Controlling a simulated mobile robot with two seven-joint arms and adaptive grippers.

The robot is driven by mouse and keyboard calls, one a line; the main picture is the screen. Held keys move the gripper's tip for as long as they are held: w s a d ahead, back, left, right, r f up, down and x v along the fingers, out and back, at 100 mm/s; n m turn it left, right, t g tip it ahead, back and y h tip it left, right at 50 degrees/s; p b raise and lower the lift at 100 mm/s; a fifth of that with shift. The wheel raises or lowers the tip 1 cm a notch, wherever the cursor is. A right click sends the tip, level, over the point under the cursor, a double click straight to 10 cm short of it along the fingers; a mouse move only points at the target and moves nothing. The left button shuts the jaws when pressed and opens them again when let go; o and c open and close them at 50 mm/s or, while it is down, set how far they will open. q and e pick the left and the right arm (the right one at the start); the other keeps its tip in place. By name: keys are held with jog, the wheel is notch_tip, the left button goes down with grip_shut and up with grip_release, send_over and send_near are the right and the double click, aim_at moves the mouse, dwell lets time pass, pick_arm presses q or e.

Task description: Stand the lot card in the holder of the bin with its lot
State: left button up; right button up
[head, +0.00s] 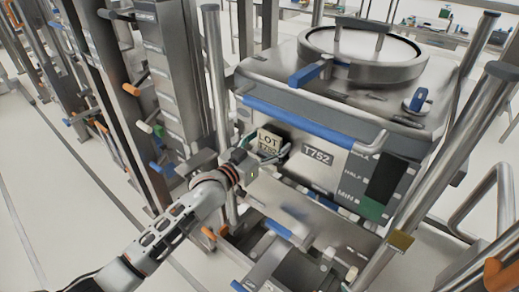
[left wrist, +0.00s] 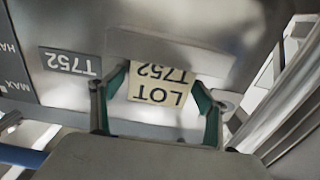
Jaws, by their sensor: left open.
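The lot card (head: 269,142) is cream with dark text "LOT T752". It stands upright against the front of the steel bin (head: 400,128), left of the dark plate marked T752 (head: 318,156). In the left wrist view the card (left wrist: 160,88) appears upside down, and its lower edge seems tucked behind a metal strip (left wrist: 175,50), which looks like the holder. My left gripper (head: 252,153) is open at the card. In the left wrist view its two green-edged fingers (left wrist: 158,100) are spread on either side of the card, with gaps. My right gripper is not in view.
The bin has a round lid (head: 362,52), a blue latch handle (head: 310,74) and a blue front bar (head: 305,124). Metal posts and a bent rail (head: 480,190) stand close on the right. A steel column (head: 165,80) stands at left. Open floor (head: 50,210) lies further left.

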pick_arm(q)
jog(key=v, duration=1.2)
jog(key=s+a+f+n+g+y, duration=0.1)
jog(key=s+a+f+y, duration=0.3)
jog(key=s+f, duration=0.8)
jog(key=s+a+f+n+g+y, duration=0.1)
jog(key=s+a+f+g+y, duration=0.1)
jog(key=s+a+f, duration=0.7)
jog(key=s+f+y, duration=0.1)
jog(key=s+f, duration=0.3)
jog(key=f, duration=0.1)
jog(key=shift+n+g+y, duration=0.4)
jog(key=shift+f, duration=0.25)
